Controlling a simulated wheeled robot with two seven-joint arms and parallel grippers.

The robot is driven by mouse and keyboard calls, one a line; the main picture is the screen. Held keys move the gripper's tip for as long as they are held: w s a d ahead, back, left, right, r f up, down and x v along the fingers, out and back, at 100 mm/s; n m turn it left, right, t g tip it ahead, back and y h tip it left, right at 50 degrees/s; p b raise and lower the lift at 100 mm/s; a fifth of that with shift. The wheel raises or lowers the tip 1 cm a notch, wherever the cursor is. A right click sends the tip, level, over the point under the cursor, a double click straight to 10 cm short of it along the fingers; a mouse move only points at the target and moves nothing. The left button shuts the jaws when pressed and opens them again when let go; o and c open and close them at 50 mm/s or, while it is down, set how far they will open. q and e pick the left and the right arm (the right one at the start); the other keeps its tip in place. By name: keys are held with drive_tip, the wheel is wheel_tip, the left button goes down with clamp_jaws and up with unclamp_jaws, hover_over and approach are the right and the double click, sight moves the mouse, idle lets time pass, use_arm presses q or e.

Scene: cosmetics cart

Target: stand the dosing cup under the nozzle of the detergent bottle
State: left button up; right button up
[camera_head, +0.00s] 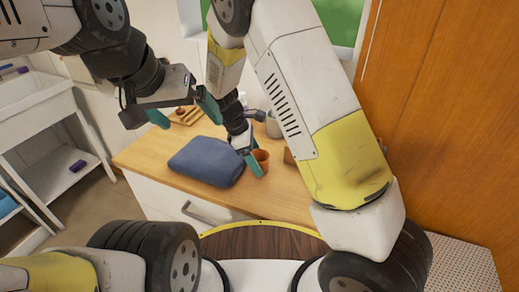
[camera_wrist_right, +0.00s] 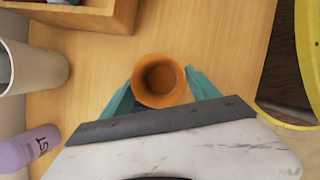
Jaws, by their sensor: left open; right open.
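The dosing cup (camera_head: 262,157) is a small orange-brown cup, upright on the wooden counter right of the blue folded cloth. In the right wrist view the cup (camera_wrist_right: 160,80) shows its round open mouth between the teal fingers. My right gripper (camera_head: 252,160) is open, with one finger on either side of the cup; contact cannot be told. My left gripper (camera_head: 183,111) is open and empty, raised left of the counter's back part. A dark spout-like part (camera_head: 258,115) shows behind my right arm; whether it is the detergent bottle's nozzle is unclear.
The blue cloth (camera_head: 207,161) lies left of the cup. A lavender bottle (camera_wrist_right: 28,149), a beige container (camera_wrist_right: 38,66) and a wooden box (camera_wrist_right: 95,15) surround the cup in the wrist view. A white shelf cart (camera_head: 45,120) stands left; an orange wood panel (camera_head: 440,120) is right.

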drive_tip(key=shift+f, duration=0.2)
drive_tip(key=c, duration=1.2)
drive_tip(key=shift+r, duration=0.1)
drive_tip(key=shift+c, duration=0.2)
